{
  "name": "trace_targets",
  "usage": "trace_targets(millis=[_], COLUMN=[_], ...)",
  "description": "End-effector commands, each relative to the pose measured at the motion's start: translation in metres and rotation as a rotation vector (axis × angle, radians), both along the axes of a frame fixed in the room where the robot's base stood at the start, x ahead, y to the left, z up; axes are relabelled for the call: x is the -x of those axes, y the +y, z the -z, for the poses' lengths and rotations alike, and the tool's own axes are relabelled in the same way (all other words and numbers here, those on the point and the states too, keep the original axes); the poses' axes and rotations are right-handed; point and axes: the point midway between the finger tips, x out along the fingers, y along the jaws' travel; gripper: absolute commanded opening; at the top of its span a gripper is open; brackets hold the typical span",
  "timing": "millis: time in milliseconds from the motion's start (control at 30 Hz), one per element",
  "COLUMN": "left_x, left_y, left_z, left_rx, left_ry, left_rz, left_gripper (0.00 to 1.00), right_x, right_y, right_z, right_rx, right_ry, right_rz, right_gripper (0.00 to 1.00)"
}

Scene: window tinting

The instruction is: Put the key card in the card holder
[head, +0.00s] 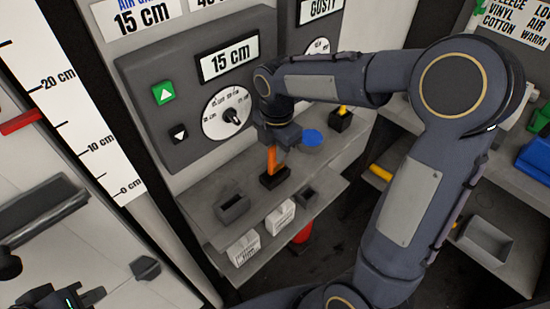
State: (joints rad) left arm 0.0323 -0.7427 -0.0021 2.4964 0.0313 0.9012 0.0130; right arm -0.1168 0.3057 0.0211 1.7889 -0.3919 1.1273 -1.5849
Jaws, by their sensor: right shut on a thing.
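My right gripper (280,138) hangs over the shelf below the control panel, seen from above and behind its wrist. It is shut on a narrow orange upright piece (271,159), which I cannot name for certain. The foot of that piece meets a small dark block (274,178) on the shelf; I cannot tell whether it is in the block or just in front of it. No piece is plainly readable as the key card or the card holder. My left gripper (68,298) is at the bottom left, cut off by the picture edge; its fingers are unclear.
A blue disc (311,138) and a dark box with a yellow piece (341,120) are farther right. White labels hang at the shelf's front. My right arm covers much of the right side.

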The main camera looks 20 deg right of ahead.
Motion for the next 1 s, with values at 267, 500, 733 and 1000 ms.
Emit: trace_targets(millis=[267,500,733,1000], left_x=[0.000,0.000,0.000,0.000], left_y=[0.000,0.000,0.000,0.000], left_z=[0.001,0.001,0.003,0.003], left_rx=[0.000,0.000,0.000,0.000], left_ry=[0.000,0.000,0.000,0.000], left_rz=[0.000,0.000,0.000,0.000], left_gripper=[0.00,0.00,0.00,0.00], right_x=[-0.004,-0.004,-0.003,-0.003], right_y=[0.003,0.003,0.003,0.003], right_z=[0.034,0.036,0.040,0.039], right_rx=[0.001,0.000,0.000,0.000], right_ry=[0.002,0.000,0.001,0.001], right_rz=[0.000,0.000,0.000,0.000], right_gripper=[0.00,0.00,0.18,0.34])
